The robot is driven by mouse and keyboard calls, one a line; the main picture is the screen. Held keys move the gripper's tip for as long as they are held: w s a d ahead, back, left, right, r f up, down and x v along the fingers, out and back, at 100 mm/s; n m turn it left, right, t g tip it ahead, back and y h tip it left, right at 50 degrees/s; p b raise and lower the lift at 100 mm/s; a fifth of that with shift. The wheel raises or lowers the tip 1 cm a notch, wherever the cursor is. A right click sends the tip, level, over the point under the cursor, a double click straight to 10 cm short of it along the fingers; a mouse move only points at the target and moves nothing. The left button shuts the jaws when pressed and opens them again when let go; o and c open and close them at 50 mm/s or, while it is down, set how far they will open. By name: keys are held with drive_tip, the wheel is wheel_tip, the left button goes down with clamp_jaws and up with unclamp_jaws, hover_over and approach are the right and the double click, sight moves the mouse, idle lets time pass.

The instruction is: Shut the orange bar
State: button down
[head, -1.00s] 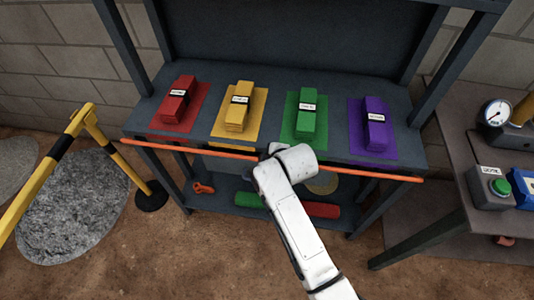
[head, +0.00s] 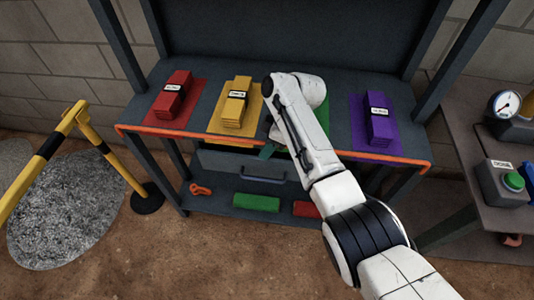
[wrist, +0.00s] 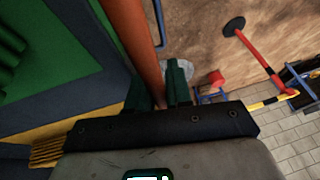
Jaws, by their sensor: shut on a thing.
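The orange bar (head: 180,134) runs along the front edge of the dark bench in the head view, with its right end (head: 410,163) bent around the corner. It looks flush with the edge, though my arm hides its middle. In the wrist view the bar (wrist: 136,42) runs down to my gripper. My gripper (head: 269,150) is at the middle of the bar, in front of the bench, mostly hidden by my own wrist. Its dark green finger (wrist: 178,82) shows beside the bar in the wrist view. It is shut on the bar.
Red (head: 174,92), yellow (head: 235,100) and purple (head: 379,125) blocks stand on coloured mats; my arm hides the green place. A drawer (head: 225,162) and lower shelf are under the bench. A yellow-black barrier (head: 48,150) stands left; a side table with a green button (head: 513,181) stands right.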

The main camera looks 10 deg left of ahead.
drive_tip(key=shift+d+f, duration=0.1)
drive_tip(key=shift+f, duration=0.05)
idle(0.4)
drive_tip(key=c, duration=1.2)
unclamp_jaws()
drive_tip(key=shift+o, duration=0.3)
drive_tip(key=shift+r+p, duration=0.25)
drive_tip(key=shift+p, duration=0.15)
